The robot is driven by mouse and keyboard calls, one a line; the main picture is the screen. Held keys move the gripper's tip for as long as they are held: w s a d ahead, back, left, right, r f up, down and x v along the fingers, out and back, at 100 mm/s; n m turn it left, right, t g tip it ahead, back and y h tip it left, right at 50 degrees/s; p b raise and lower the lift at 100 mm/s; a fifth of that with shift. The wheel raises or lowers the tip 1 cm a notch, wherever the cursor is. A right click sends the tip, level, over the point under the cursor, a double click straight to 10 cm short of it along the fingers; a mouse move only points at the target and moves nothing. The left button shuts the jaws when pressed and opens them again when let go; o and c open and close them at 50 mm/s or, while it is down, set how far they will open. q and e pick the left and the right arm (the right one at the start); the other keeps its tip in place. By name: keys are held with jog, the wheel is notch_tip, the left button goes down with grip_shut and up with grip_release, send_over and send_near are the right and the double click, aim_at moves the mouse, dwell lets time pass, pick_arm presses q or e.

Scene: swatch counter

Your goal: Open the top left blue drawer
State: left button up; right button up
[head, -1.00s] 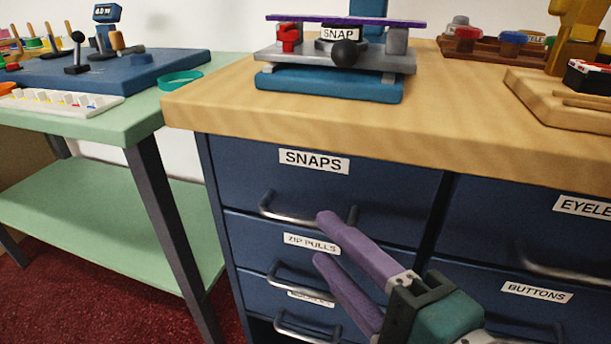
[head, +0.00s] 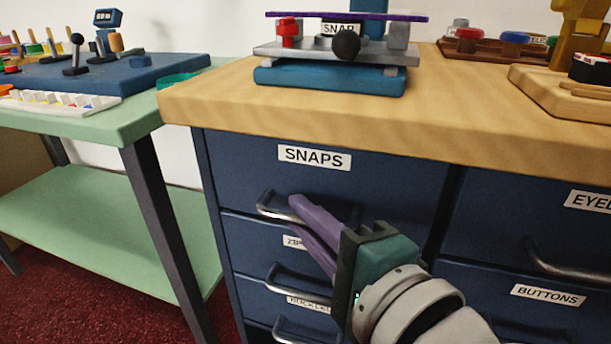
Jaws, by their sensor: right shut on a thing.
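The top left blue drawer (head: 375,187) carries a label reading SNAPS (head: 314,158) and sits directly under the wooden counter top. Its front looks flush with the cabinet. Its silver bar handle (head: 268,207) shows at the left end; the rest is hidden behind my gripper. My right gripper (head: 297,208) has purple fingers and reaches up from the lower right. Its fingertips are at the handle and it is shut on the handle. My left gripper is not in view.
Below are the zip pulls drawer handle (head: 290,282) and another drawer. The buttons drawer (head: 500,300) is to the right. A green side table (head: 115,125) stands at left. A snap press (head: 335,75) stands on the wooden counter (head: 215,95).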

grip_shut()
dwell(0.5)
dwell(0.5)
